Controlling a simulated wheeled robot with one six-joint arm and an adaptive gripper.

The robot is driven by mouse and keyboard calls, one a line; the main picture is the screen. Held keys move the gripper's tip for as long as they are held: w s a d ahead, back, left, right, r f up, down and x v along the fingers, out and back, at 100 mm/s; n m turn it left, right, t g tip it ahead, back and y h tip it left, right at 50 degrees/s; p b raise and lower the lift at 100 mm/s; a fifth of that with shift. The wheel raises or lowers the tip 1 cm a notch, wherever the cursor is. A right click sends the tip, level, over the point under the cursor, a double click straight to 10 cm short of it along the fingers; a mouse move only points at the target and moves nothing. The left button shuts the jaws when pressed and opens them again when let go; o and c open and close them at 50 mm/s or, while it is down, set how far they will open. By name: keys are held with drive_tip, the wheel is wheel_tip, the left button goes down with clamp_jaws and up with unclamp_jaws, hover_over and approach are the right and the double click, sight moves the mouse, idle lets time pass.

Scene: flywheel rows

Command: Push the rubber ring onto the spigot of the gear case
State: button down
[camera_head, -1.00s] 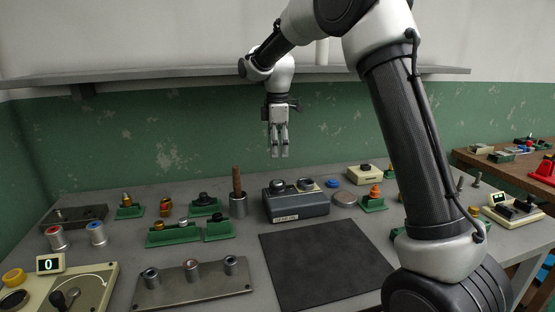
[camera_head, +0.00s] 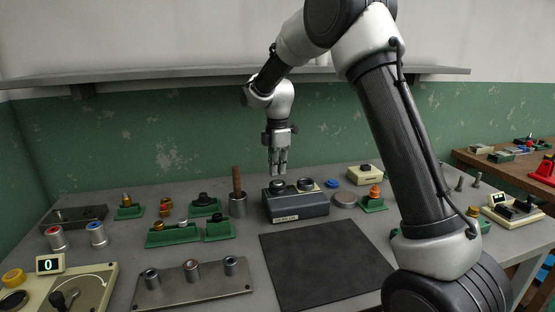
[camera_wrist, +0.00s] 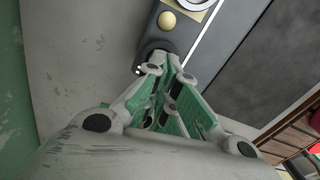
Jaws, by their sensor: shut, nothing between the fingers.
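Which is the spigot, and whether the rubber ring is around one, I cannot tell. My gripper (camera_head: 278,172) is shut and empty, pointing down just above the left fitting. In the wrist view the shut fingers (camera_wrist: 172,62) overlap a dark round part (camera_wrist: 150,47) on the case's edge; contact is unclear.
A wooden-handled tool stands in a metal cup (camera_head: 238,206) just left of the case. A grey round disc (camera_head: 345,199) and a green holder (camera_head: 374,204) are to its right. A black mat (camera_head: 325,270) lies clear in front. A shelf (camera_head: 150,76) runs along the wall.

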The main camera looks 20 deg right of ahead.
sight(278, 182)
drive_tip(key=shift+f, duration=1.35)
drive_tip(key=shift+f, duration=0.25)
drive_tip(key=shift+r, duration=0.15)
wheel_tip(278, 182, up, 14)
drive_tip(key=shift+r, duration=0.2)
wheel_tip(278, 182, down, 14)
drive_tip(key=shift+f, duration=0.15)
idle(0.4)
drive_tip(key=shift+f, duration=0.15)
idle(0.5)
